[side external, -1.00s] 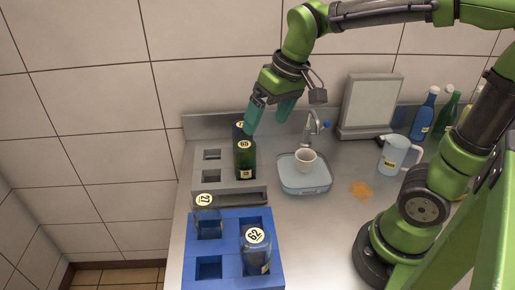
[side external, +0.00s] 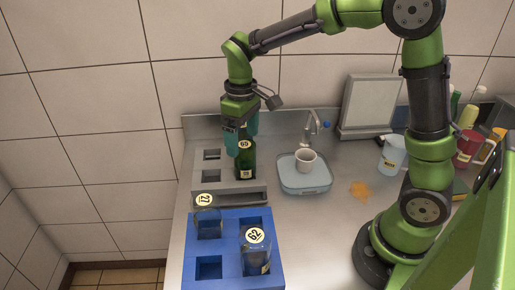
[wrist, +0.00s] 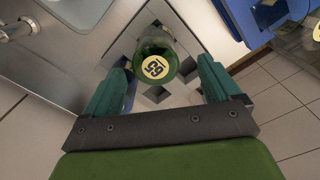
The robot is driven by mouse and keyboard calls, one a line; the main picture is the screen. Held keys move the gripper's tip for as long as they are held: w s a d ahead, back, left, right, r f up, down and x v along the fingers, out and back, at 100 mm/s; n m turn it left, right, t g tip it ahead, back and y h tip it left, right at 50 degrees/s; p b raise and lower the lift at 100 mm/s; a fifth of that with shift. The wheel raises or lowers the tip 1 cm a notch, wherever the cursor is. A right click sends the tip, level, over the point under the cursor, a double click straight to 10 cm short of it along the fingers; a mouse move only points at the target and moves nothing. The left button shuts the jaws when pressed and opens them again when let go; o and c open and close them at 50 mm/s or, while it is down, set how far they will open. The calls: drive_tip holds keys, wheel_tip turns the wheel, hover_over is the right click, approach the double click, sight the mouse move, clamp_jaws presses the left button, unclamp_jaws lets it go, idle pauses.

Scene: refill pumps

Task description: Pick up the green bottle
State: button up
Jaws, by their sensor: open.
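The green bottle (side external: 246,163), with a round yellow label reading 65, stands upright in the grey rack (side external: 223,187). My gripper (side external: 243,145) is open and points down at its upper part, one finger on either side in the side view. In the wrist view the green bottle (wrist: 155,50) shows ahead of and between the spread fingers of my gripper (wrist: 161,68). The fingers look apart from it. My gripper hides part of the bottle in the side view.
A jug (side external: 392,155) stands farther right, near an orange spill (side external: 361,190).

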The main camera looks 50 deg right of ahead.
sight(244, 157)
drive_tip(key=f, duration=0.7)
drive_tip(key=shift+d+f, duration=0.1)
drive_tip(key=shift+d, duration=0.2)
drive_tip(key=shift+c, duration=0.3)
drive_tip(key=c, duration=1.2)
drive_tip(key=shift+o, duration=0.2)
wheel_tip(244, 157, up, 16)
